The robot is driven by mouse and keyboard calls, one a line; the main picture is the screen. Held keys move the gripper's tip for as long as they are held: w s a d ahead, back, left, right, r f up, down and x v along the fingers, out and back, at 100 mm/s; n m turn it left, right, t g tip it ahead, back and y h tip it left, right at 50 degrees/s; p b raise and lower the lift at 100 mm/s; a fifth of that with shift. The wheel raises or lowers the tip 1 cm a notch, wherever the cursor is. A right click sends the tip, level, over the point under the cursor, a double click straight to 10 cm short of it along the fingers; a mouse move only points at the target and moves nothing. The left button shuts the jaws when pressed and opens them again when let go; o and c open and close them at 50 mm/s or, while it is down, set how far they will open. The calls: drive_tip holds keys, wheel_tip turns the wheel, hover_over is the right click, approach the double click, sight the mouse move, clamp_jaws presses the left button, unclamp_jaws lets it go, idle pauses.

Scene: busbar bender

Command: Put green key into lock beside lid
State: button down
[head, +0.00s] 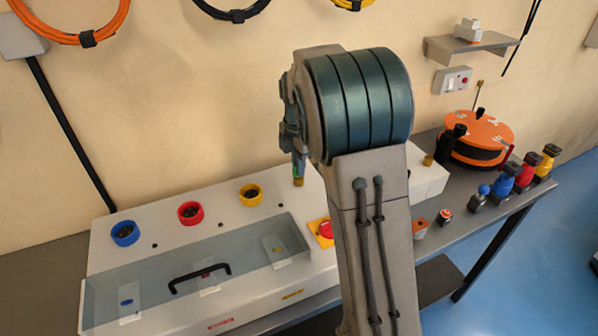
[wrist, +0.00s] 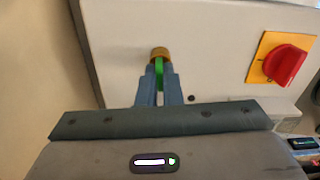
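My gripper (wrist: 160,92) is shut on the green key (wrist: 160,70), which stands upright between the fingertips. The key's far end meets or overlaps a round brass lock (wrist: 159,53) on the machine's pale top; I cannot tell whether it is inside. In the head view, my gripper (head: 299,164) points down at the brass lock (head: 298,182), behind the right end of the clear lid (head: 150,282). The lid appears shut and has a black handle (head: 200,277). My arm hides part of the machine.
Blue (head: 125,233), red (head: 190,212) and yellow (head: 250,194) rings stand on the machine's top. A red rotary switch (head: 326,229) on a yellow plate is right of the lid. An orange cable reel (head: 478,138) and several connectors stand on the bench at right.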

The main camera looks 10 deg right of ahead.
drive_tip(key=shift+r, duration=0.15)
drive_tip(key=shift+r+p, duration=1.25)
drive_tip(key=shift+r, duration=0.3)
drive_tip(key=shift+r, duration=0.1)
wheel_tip(320, 180, up, 5)
drive_tip(key=p, duration=0.3)
drive_tip(key=shift+p, duration=0.35)
idle(1.1)
